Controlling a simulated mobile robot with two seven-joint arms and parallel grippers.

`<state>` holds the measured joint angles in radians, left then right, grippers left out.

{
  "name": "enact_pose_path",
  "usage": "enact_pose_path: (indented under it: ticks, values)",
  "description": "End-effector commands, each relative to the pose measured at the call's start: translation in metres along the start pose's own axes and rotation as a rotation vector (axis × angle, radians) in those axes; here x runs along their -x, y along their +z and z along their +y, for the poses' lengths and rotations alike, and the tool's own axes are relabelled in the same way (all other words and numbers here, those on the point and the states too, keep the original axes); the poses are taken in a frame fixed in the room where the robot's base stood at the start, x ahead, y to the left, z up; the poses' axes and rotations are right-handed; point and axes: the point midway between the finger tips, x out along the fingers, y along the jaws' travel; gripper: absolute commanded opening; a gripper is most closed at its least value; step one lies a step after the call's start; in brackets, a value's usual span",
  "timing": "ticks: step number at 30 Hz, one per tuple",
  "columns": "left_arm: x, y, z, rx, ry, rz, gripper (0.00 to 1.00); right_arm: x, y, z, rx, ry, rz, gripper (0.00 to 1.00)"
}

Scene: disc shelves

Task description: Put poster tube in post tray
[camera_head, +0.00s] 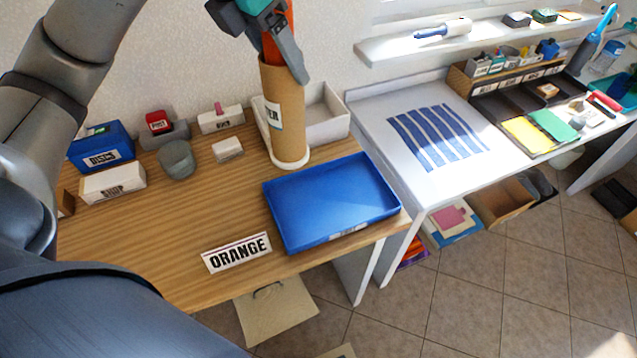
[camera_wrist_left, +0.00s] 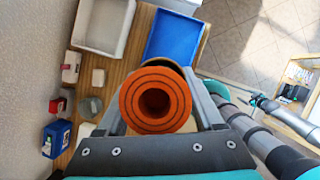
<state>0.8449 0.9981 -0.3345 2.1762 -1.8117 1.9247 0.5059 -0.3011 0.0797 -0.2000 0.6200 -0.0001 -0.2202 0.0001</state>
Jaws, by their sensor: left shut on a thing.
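An orange poster tube (camera_head: 270,46) stands upright with its lower part inside a tall brown cardboard holder (camera_head: 291,135). The holder has a partly hidden white label ending in "TER" and a white round foot on the table. My left gripper (camera_head: 283,48) is shut on the tube just above the holder's rim. In the left wrist view the tube's hollow orange end (camera_wrist_left: 155,100) lies between the fingers. A shallow blue tray (camera_head: 330,203) lies empty to the holder's front right; its front label is unreadable.
A white bin (camera_head: 325,118) stands behind the holder. To the left are a blue box (camera_head: 100,148), a white box (camera_head: 112,184), a grey pot (camera_head: 176,158) and small items. An "ORANGE" sign (camera_head: 237,253) stands at the front. A white table (camera_head: 395,170) adjoins on the right.

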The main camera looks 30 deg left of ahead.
Motion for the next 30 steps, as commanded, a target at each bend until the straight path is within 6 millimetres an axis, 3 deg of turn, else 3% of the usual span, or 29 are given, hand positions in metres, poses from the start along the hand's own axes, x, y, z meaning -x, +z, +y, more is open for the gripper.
enact_pose_path:
  ticks: [18, 22, 30]
  values:
    - [-0.116, -0.050, -0.001, 0.000, -0.003, 0.005, 0.00, -0.025, 0.002, -0.001, 0.000, 0.000, 0.000, 1.00]
    - [-0.135, -0.057, -0.001, -0.002, -0.003, 0.003, 0.00, -0.027, 0.003, -0.001, 0.000, 0.000, 0.000, 1.00]
    - [-0.152, -0.064, 0.000, -0.001, -0.001, 0.002, 0.00, -0.029, 0.002, -0.001, 0.000, 0.000, 0.000, 1.00]
